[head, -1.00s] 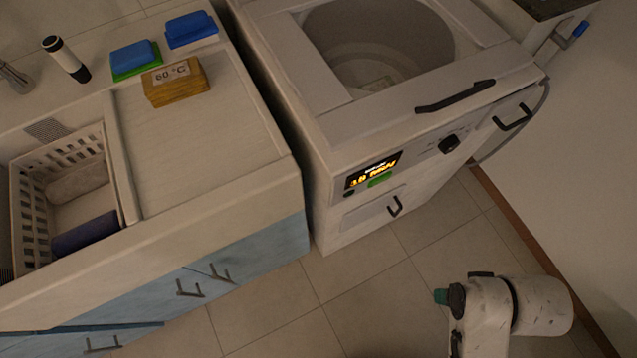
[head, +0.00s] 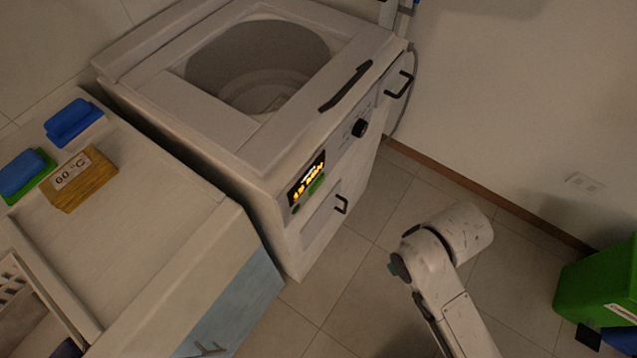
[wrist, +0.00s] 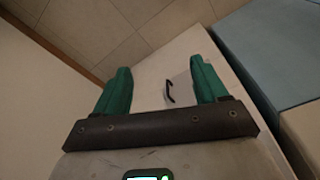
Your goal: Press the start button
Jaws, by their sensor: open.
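The white top-loading washing machine (head: 250,150) stands in the middle of the head view, its lid area open onto a grey drum. No button carries a label I can read. In the wrist view, my gripper (wrist: 160,72) has its two teal fingers wide apart, with nothing between them. Beyond them is the white machine front with a small dark handle (wrist: 168,92). The buttons are not visible in the wrist view.
A counter (head: 150,200) with blue front stands left of the machine, holding a wooden 60 °C block (head: 78,180) and blue sponges (head: 72,122). A green bin (head: 600,280) is at the right.

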